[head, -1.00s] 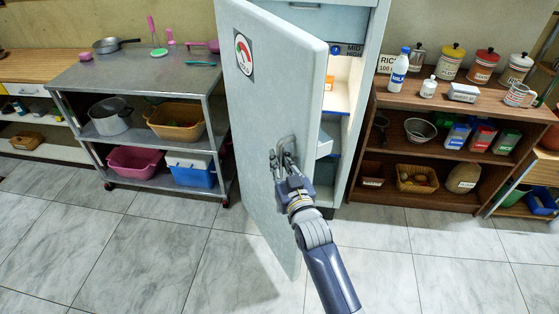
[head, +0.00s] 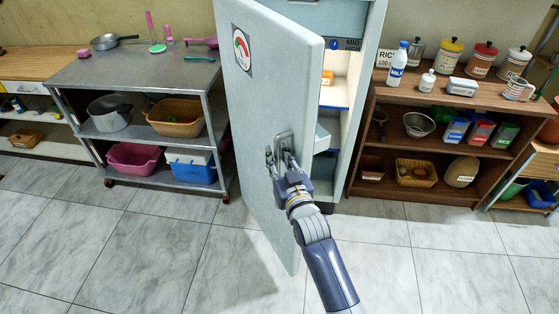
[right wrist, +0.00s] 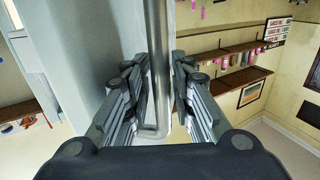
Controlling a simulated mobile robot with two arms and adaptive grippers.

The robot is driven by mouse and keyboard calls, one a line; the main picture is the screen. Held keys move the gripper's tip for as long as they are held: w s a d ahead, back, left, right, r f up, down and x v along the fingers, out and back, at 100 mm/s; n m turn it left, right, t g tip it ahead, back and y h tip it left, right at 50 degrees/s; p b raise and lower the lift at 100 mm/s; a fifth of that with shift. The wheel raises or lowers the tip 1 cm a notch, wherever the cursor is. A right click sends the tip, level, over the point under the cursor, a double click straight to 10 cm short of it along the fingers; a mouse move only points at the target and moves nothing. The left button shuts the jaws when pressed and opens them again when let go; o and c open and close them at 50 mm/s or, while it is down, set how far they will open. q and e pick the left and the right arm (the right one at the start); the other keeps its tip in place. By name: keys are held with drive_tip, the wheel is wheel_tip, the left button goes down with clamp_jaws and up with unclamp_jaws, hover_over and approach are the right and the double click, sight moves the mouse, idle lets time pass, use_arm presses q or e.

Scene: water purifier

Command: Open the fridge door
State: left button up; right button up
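The pale blue fridge door (head: 265,110) stands ajar, swung out toward me, with a round red-and-green gauge sticker near its top. The grey metal handle (head: 284,137) is on the door's front face. My right gripper (head: 280,156) is at the handle with its fingers spread apart. The fridge interior (head: 337,96) shows shelves to the right of the door. My left gripper is out of view.
A metal shelf cart (head: 130,78) with pots and bins stands left of the door. A brown wooden shelf (head: 450,107) with canisters and baskets stands right of the fridge. The tiled floor (head: 150,250) in front is clear.

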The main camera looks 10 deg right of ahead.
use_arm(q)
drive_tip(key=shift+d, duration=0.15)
use_arm(e)
drive_tip(key=s+d, duration=0.1)
drive_tip(key=s, duration=1.1)
drive_tip(key=shift+d, duration=0.25)
drive_tip(key=shift+c, duration=0.6)
